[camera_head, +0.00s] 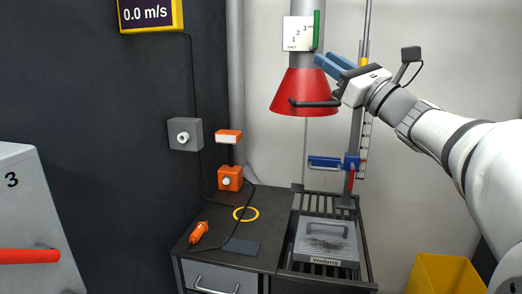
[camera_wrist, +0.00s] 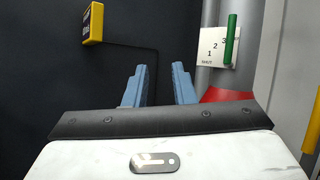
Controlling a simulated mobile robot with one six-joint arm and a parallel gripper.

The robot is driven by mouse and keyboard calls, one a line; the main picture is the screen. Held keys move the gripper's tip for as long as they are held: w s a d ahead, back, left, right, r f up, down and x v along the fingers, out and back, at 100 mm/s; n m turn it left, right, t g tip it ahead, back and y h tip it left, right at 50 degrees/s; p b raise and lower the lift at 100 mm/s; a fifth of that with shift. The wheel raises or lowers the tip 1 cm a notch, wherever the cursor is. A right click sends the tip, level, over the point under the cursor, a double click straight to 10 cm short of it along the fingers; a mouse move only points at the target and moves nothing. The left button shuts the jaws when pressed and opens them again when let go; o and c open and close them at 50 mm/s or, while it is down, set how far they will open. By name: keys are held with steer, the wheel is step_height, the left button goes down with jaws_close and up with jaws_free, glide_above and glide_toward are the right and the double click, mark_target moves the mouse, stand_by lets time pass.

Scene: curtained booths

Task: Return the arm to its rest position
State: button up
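My arm reaches in from the right in the head view, well above the bench. My gripper (camera_head: 336,66) is beside the red hood (camera_head: 299,92), with its blue fingers pointing up and to the left, near the white damper scale plate (camera_head: 298,34). In the wrist view, the two blue fingers of my gripper (camera_wrist: 158,82) stand apart with a clear gap and nothing between them. The green damper lever (camera_head: 316,30) stands upright beside the scale plate; it also shows in the wrist view (camera_wrist: 231,40).
The red hood's dark handle (camera_head: 314,103) is close below my gripper. A stand with a blue clamp (camera_head: 335,162) rises behind it. Below are a dark bench (camera_head: 262,228), an orange tool (camera_head: 199,232) and a grey block labelled Ventorre (camera_head: 325,240). A yellow bin (camera_head: 444,274) stands at lower right.

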steer(key=s+a+f+n+g+h+p, duration=0.1)
steer(key=s+a+f+n+g+h, duration=0.35)
steer(key=f, duration=0.65)
steer(key=s+a+f+n+g+h+p, duration=0.1)
steer(key=s+a+f+n+g, duration=0.5)
steer(key=f, duration=0.6)
steer(key=s+d+f+n+g+h, duration=0.2)
steer(key=s+d+f+n+h, duration=0.3)
steer(key=s+f+n, duration=0.1)
steer(key=s+d+f+n+g+h+p, duration=0.1)
steer(key=s+d+f+n+g+h, duration=0.1)
steer(key=s+d+f+n+h, duration=0.3)
step_height(320, 180, down, 7)
steer(key=s+d+n, duration=0.1)
steer(key=s+n, duration=0.1)
steer(key=n, duration=0.2)
steer(key=shift+d+r, duration=0.2)
